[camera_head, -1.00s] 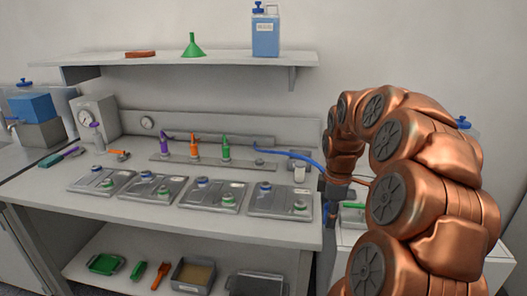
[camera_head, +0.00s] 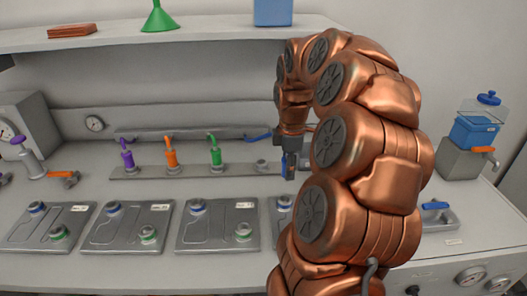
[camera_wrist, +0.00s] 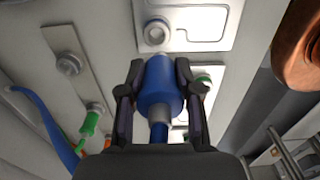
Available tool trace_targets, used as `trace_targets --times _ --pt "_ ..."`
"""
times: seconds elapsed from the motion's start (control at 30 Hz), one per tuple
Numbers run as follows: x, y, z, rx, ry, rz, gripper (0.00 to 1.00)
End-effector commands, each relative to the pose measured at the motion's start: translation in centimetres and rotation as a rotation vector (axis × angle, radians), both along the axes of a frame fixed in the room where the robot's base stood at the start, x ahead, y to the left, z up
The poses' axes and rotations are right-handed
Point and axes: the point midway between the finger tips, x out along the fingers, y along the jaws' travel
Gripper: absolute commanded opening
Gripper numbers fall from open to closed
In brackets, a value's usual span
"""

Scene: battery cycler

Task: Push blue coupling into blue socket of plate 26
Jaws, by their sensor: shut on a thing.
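My gripper (camera_wrist: 158,95) is shut on the blue coupling (camera_wrist: 158,85), with one dark finger on each side of it. In the head view my gripper (camera_head: 290,158) points down above the bench, in front of the rear rail. In the wrist view a pale round socket (camera_wrist: 156,33) on a plate (camera_wrist: 205,22) lies past the coupling's end, apart from it in the picture. The plate labels are too small to read.
More plates (camera_head: 218,240) with blue and green sockets lie in a row to the left. Purple (camera_head: 127,155), orange (camera_head: 170,155) and green (camera_head: 214,152) couplings stand on the rear rail (camera_head: 190,171). A blue hose (camera_wrist: 40,118) runs at left in the wrist view.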

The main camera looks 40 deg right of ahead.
Motion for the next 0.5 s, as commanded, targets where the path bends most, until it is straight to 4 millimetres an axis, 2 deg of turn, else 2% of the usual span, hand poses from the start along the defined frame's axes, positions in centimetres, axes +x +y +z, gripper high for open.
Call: trace_targets --times 0.27,0.5 --pt "-0.1 -0.1 -0.5 0.001 0.001 -0.002 0.00" --pt "-0.1 0.0 -2.2 0.002 0.004 0.000 0.00"
